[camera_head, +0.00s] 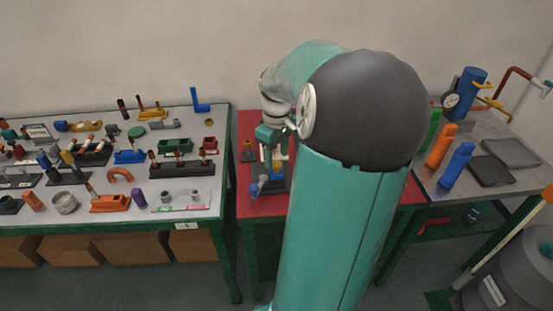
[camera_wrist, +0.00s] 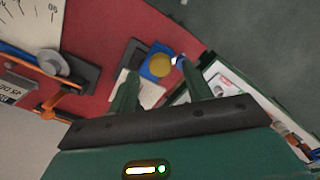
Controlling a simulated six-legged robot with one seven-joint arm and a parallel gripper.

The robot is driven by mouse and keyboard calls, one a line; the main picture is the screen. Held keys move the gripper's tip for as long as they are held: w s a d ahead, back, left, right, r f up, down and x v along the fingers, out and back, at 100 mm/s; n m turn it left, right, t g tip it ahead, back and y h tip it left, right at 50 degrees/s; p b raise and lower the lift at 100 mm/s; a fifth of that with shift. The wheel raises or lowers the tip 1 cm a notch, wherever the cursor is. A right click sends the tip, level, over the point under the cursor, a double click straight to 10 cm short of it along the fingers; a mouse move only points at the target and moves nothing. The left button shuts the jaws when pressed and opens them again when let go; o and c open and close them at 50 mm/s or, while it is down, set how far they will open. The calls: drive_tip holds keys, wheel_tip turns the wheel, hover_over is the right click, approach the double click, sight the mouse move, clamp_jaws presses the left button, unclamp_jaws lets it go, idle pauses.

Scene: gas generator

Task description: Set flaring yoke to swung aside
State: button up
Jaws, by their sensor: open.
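My gripper (camera_wrist: 158,68) is open, with its two green fingers apart and pointing at the red bench top. Between and just beyond the fingertips is a blue block with a round yellow top (camera_wrist: 160,66), beside a dark base. I cannot tell whether a finger touches it. In the head view my gripper (camera_head: 271,135) hangs over a small fixture with blue parts (camera_head: 266,184) on the red bench, and my arm hides part of it. I cannot tell for sure which part is the flaring yoke, nor how it is swung.
In the wrist view a white dial (camera_wrist: 28,22) and an orange lever (camera_wrist: 62,103) lie to the left. A left table (camera_head: 110,216) holds many small tools and parts. A right grey bench (camera_head: 425,181) carries coloured cylinders and a gauge (camera_head: 451,100).

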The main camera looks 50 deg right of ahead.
drive_tip(key=shift+f, duration=1.1)
drive_tip(key=shift+c, duration=0.4)
clamp_jaws()
